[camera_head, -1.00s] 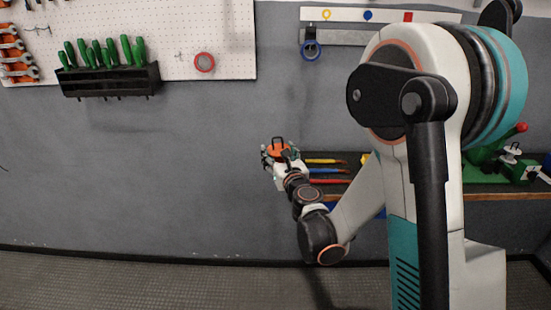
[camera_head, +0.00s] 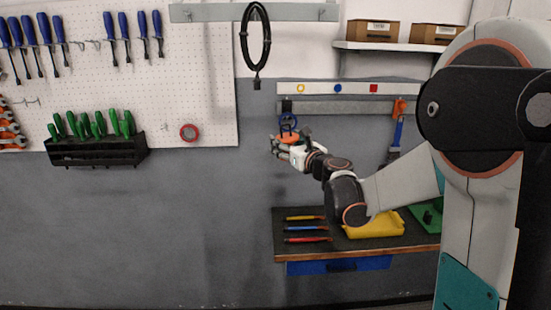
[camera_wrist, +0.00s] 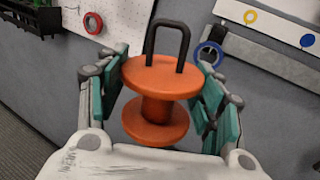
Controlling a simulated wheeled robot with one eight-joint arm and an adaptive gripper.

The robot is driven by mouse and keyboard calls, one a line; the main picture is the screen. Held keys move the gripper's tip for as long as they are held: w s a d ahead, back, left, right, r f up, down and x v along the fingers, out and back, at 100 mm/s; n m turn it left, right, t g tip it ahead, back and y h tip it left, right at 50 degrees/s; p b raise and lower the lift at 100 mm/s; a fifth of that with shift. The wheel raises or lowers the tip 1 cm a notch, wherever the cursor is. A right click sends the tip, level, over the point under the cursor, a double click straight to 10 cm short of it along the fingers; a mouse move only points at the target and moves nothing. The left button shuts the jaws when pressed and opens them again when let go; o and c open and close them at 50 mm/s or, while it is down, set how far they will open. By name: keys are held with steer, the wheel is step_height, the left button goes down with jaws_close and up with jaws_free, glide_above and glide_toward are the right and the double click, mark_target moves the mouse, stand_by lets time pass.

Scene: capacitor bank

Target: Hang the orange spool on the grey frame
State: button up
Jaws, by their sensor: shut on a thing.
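My gripper (camera_wrist: 160,105) is shut on the orange spool (camera_wrist: 155,110), with teal finger pads on both sides of it. The spool is upright, with two round flanges and a black U-shaped loop standing on top. In the head view the spool (camera_head: 289,136) shows small in my gripper (camera_head: 287,142), in front of the wall just below the left end of a grey rail (camera_head: 345,107). I cannot tell for certain which part is the grey frame. In the wrist view the rail (camera_wrist: 265,62) is at the upper right, apart from the spool.
A workbench (camera_head: 360,238) stands below. A black cable coil (camera_head: 256,38) hangs above.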

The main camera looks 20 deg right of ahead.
steer(key=s+d+r+p, duration=0.2)
steer(key=r+p, duration=0.3)
steer(key=r, duration=0.6)
steer(key=s+d+r+n+y+p, duration=0.1)
steer(key=d+r+p, duration=0.3)
steer(key=r, duration=0.7)
steer(key=s+d+r+y+p, duration=0.1)
steer(key=s+d+r+p, duration=0.2)
steer(key=r+p, duration=0.4)
step_height(320, 180, up, 5)
steer(key=shift+s+d+f+n+g+p, duration=0.2)
steer(key=shift+s+d+n+g+p, duration=0.15)
steer(key=shift+s, duration=0.2)
